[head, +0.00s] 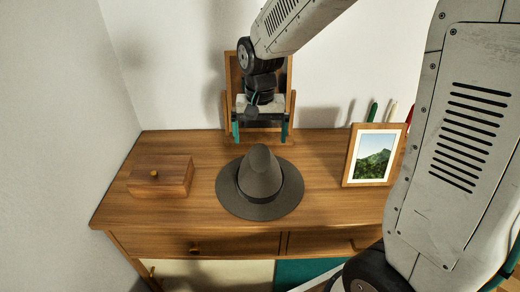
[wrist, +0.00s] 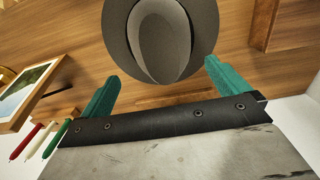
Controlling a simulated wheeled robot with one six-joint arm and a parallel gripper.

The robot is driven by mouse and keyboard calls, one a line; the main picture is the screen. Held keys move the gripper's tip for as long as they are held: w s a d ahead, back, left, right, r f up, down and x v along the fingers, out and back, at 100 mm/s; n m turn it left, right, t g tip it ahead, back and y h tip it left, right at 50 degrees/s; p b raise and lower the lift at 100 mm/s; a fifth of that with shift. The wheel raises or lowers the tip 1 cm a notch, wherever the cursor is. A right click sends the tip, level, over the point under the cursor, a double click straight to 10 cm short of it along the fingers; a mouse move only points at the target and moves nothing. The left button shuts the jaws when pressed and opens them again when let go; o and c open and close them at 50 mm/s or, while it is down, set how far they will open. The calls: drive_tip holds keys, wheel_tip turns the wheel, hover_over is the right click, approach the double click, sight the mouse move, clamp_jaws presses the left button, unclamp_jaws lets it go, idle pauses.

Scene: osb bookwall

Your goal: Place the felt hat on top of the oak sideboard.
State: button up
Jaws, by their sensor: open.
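The grey felt hat (head: 260,182) sits brim down on the top of the oak sideboard (head: 200,218), near the middle and towards the front edge. My gripper (head: 261,138) is open and empty, above and behind the hat, apart from it. In the wrist view the hat (wrist: 162,40) lies beyond the two teal fingers (wrist: 158,82), with nothing between them. The sideboard's wood top (wrist: 232,35) shows around it.
A wood-framed mirror or stand (head: 231,85) is behind my gripper, near the white wall.

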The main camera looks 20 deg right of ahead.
drive_tip(key=s+d+r+n, duration=0.2)
drive_tip(key=s+r, duration=0.8)
drive_tip(key=s, duration=0.2)
drive_tip(key=s+d+n+t, duration=0.1)
drive_tip(key=s+n, duration=0.1)
drive_tip(key=s, duration=1)
drive_tip(key=shift+s+d+r+n, duration=0.2)
drive_tip(key=shift+s+n, duration=0.05)
drive_tip(key=shift+n, duration=0.05)
